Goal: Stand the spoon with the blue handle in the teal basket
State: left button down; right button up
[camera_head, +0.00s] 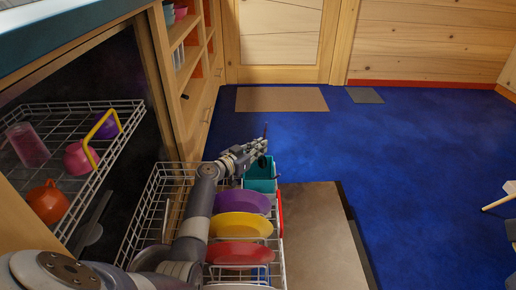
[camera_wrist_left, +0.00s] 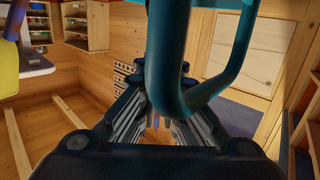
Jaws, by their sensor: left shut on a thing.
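The teal basket (camera_head: 261,185) stands at the far end of the pulled-out lower rack, past the plates. My left gripper (camera_head: 262,147) is just above the basket's back part. In the left wrist view, a large dark teal shape with a curved bar (camera_wrist_left: 190,80) hangs close to the camera and covers part of the fingers. My right gripper is not in view.
The lower rack holds a purple plate (camera_head: 241,201), a yellow plate (camera_head: 240,225) and a red plate (camera_head: 240,254) beside my left arm. The upper rack (camera_head: 112,150) holds cups at the left. The open door (camera_head: 316,240) lies right of the lower rack.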

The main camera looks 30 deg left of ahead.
pick_arm(q)
jog(key=shift+s+d+f, duration=0.1)
jog(key=shift+s+f, duration=0.05)
jog(key=shift+f, duration=0.3)
jog(key=shift+s+d+f, duration=0.1)
jog(key=shift+f, duration=0.35)
jog(key=c, duration=1.7)
grip_release()
jog(key=shift+a, duration=0.1)
jog(key=v, duration=0.3)
jog(key=r+v, duration=0.1)
jog(key=v, duration=0.3)
jog(key=shift+r, duration=0.55)
